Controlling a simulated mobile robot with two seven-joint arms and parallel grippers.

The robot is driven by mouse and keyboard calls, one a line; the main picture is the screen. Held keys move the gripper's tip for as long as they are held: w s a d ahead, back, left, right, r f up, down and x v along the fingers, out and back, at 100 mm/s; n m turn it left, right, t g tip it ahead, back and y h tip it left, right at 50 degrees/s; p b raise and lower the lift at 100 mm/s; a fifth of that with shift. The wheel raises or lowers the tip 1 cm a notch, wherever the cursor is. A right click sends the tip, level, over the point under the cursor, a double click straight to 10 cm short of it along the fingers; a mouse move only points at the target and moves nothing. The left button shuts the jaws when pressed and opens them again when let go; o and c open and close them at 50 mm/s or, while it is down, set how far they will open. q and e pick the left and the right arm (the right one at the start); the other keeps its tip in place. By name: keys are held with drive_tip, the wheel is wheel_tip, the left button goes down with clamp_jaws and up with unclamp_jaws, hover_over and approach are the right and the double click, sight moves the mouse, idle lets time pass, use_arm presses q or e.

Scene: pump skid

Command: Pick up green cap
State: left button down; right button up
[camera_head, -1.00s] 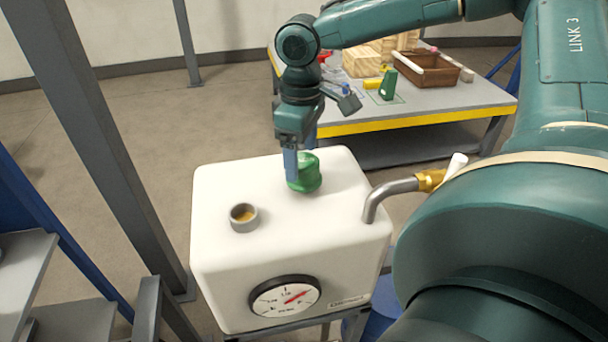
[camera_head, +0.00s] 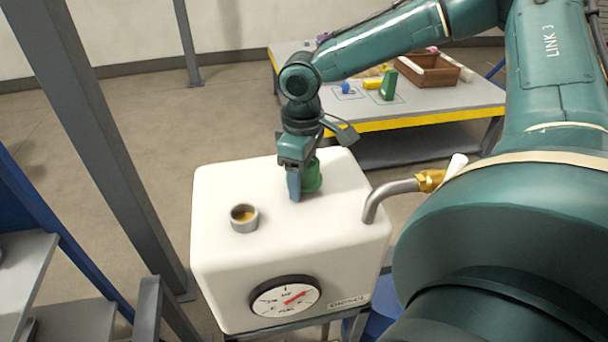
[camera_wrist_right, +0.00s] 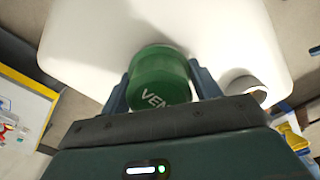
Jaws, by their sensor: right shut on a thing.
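The green cap (camera_head: 313,175) is on or just above the top of the white tank (camera_head: 225,245), toward its back right; I cannot tell whether it touches the tank. My right gripper (camera_head: 298,187) comes down from above and is shut on the cap, partly hiding it in the head view. In the right wrist view the green cap (camera_wrist_right: 158,78), with white letters "VEN", sits between the two fingers of the right gripper (camera_wrist_right: 162,88). My left gripper is not in view.
An open grey filler neck (camera_head: 244,217) stands on the tank, left of the cap. A bent pipe with a brass valve (camera_head: 430,181) is at the tank's right. A gauge (camera_head: 286,297) is on the front. Behind is a table (camera_head: 430,115) with a brown crate (camera_head: 428,75).

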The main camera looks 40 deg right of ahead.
drive_tip(key=c, duration=0.3)
drive_tip(key=shift+r, duration=0.15)
wheel_tip(320, 180, up, 10)
drive_tip(key=shift+f, duration=0.1)
idle(0.5)
